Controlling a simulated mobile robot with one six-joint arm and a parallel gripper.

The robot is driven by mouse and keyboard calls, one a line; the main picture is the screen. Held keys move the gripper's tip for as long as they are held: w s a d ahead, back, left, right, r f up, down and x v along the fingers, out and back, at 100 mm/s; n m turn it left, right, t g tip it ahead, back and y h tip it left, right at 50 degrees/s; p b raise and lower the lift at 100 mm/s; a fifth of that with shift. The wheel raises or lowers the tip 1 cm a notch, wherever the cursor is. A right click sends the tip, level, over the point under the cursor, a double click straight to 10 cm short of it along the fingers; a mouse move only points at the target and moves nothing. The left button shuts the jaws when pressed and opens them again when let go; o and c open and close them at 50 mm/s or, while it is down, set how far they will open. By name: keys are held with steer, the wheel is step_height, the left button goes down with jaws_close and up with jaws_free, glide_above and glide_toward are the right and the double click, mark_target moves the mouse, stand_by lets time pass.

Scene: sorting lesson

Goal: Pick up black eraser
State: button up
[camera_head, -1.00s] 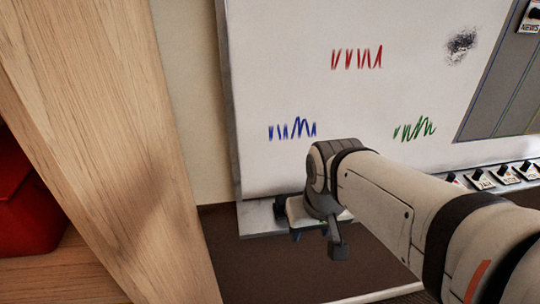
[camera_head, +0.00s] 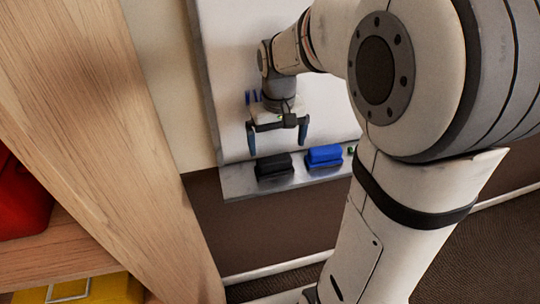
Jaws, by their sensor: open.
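The black eraser (camera_head: 274,166) lies on the grey metal ledge (camera_head: 240,182) below the whiteboard, near its left end. My gripper (camera_head: 278,146) is open and empty, with its two blue-grey fingers pointing down. It is just above the black eraser in the picture, the left finger above the eraser's left end and the right finger past its right end. I cannot tell how far in front of the board the fingers are. A blue eraser (camera_head: 324,156) lies on the ledge just right of the black one.
The whiteboard (camera_head: 225,75) stands behind my gripper, with a bit of blue marking showing. A wooden post (camera_head: 125,130) fills the left side. Shelves beside it hold a red object (camera_head: 20,200) and a yellow one (camera_head: 95,292). My arm hides much of the right.

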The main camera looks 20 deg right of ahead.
mark_target(274, 158)
steer(key=f, duration=0.6)
steer(key=shift+w+a+f+p, duration=0.15)
steer(key=shift+a+f+p, duration=0.05)
steer(key=shift+a+p, duration=0.1)
steer(key=c, duration=0.9)
steer(key=shift+r, duration=0.1)
